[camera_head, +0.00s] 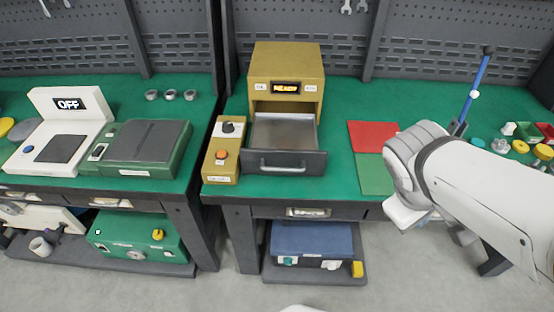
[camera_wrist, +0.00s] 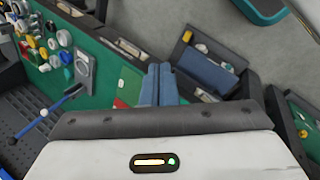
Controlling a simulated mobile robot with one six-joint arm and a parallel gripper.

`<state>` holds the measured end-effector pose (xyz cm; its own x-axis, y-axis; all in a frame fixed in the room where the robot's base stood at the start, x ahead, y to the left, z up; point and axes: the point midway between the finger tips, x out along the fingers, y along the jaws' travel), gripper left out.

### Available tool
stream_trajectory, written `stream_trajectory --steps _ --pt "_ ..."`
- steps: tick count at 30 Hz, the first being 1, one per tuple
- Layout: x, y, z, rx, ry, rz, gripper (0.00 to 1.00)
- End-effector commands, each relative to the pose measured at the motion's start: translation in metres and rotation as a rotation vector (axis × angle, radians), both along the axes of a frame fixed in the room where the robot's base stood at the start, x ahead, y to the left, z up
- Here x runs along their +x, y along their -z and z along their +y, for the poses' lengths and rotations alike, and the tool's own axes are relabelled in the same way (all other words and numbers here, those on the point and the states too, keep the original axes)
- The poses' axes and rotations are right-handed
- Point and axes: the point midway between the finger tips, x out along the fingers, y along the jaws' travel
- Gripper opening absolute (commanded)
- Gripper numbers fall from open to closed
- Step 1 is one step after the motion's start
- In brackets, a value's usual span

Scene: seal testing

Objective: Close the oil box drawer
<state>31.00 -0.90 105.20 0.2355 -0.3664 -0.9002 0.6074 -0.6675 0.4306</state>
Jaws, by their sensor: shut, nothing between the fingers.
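The oil box (camera_head: 286,62) is a yellow-brown box with a lit display on its front, standing on the green bench in the head view. Its grey drawer (camera_head: 286,162) is pulled out toward me, with a handle on the dark front panel. The drawer's tray looks empty. My arm is at the right of the head view, to the right of the drawer and apart from it, and its fingers are hidden there. In the wrist view my gripper (camera_wrist: 159,82) shows its two blue-grey fingers together, with nothing between them. The drawer is not clearly visible in the wrist view.
A yellow control box (camera_head: 221,150) with a knob and orange button stands just left of the drawer. A red and green mat (camera_head: 374,153) lies to its right. A blue stick (camera_head: 473,90) stands behind my arm. Several small parts lie at the far right. A second bench is at left.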

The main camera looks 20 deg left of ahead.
Motion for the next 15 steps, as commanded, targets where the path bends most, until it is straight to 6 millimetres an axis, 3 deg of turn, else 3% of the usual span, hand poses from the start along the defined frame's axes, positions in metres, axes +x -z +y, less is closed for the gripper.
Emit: stream_trajectory --steps 1,5,8,11,15 --pt "0.007 0.037 0.005 -0.095 -0.123 0.025 0.00" --pt "0.031 0.074 0.017 -0.362 -0.430 0.054 0.00" --pt "0.053 0.098 0.039 -0.571 -0.663 0.053 0.00" --pt "0.072 0.120 0.072 -0.785 -0.892 0.029 0.00" --pt "0.089 0.150 0.139 -1.088 -1.194 -0.052 0.00"
